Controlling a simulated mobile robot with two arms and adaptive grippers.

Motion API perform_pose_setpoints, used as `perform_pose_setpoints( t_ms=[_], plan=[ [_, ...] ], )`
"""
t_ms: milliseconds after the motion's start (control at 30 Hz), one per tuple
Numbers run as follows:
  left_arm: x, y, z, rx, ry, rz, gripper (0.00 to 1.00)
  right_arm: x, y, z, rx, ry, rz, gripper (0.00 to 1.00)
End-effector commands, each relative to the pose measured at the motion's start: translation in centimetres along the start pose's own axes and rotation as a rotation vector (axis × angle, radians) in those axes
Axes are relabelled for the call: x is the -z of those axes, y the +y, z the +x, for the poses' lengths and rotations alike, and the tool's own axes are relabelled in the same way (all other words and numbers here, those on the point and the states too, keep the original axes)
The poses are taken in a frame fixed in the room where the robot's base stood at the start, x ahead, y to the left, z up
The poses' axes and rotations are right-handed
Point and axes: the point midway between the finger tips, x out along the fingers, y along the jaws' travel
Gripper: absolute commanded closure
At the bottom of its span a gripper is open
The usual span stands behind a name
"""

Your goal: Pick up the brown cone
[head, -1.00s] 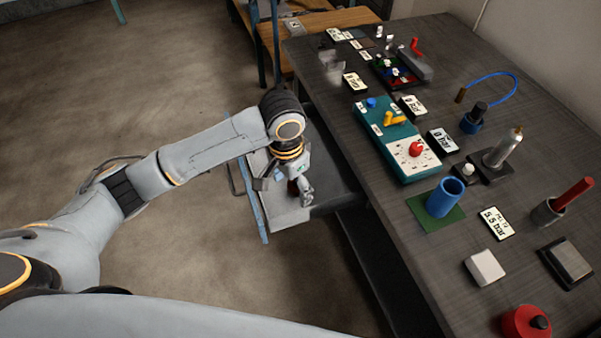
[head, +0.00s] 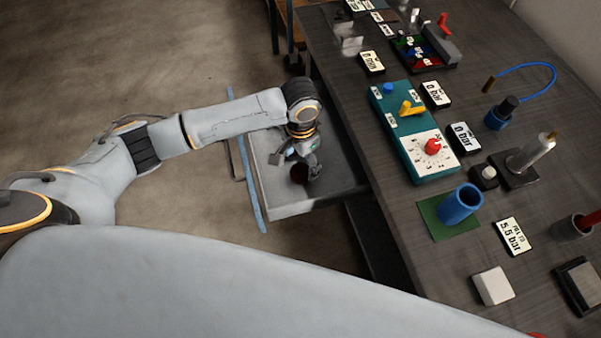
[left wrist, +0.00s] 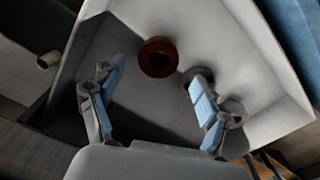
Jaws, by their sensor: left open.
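The brown cone stands in an open grey drawer; in the left wrist view I look down on its round brown rim (left wrist: 158,46) around a dark hole. In the head view the cone (head: 299,174) is a small dark brown shape by my left gripper (head: 294,162). The left gripper is open and empty, its fingers spread over the drawer. In the left wrist view the gripper (left wrist: 155,82) has the cone ahead of and between its finger lines, with a visible gap. My right gripper is not in view.
The drawer wall (left wrist: 265,40) borders the space. The bench (head: 400,215) beside the drawer holds a teal panel (head: 405,155) and a blue cup (head: 462,203).

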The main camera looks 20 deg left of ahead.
Motion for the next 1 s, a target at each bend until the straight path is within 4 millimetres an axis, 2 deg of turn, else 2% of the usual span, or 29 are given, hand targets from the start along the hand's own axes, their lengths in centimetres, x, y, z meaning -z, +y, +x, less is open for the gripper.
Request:
perform_pose_setpoints(
  t_ms=[133,300,633,900,967,1000],
  plan=[
    [-0.3,0.2,2.1,-0.001,-0.004,0.000,0.24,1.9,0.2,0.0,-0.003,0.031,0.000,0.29],
    [-0.3,0.3,4.4,0.000,-0.002,0.000,0.24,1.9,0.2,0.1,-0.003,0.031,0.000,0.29],
    [-0.3,0.3,5.0,0.000,0.000,0.001,0.26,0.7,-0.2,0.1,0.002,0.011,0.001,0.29],
    [-0.3,0.3,5.0,0.000,-0.001,0.001,0.81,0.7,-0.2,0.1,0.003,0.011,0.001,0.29],
    [-0.3,0.3,5.0,0.000,-0.001,0.001,0.93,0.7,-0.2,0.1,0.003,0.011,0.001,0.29],
    [-0.3,0.3,4.9,0.000,0.001,0.001,0.94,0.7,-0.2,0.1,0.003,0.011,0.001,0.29]
  ],
)
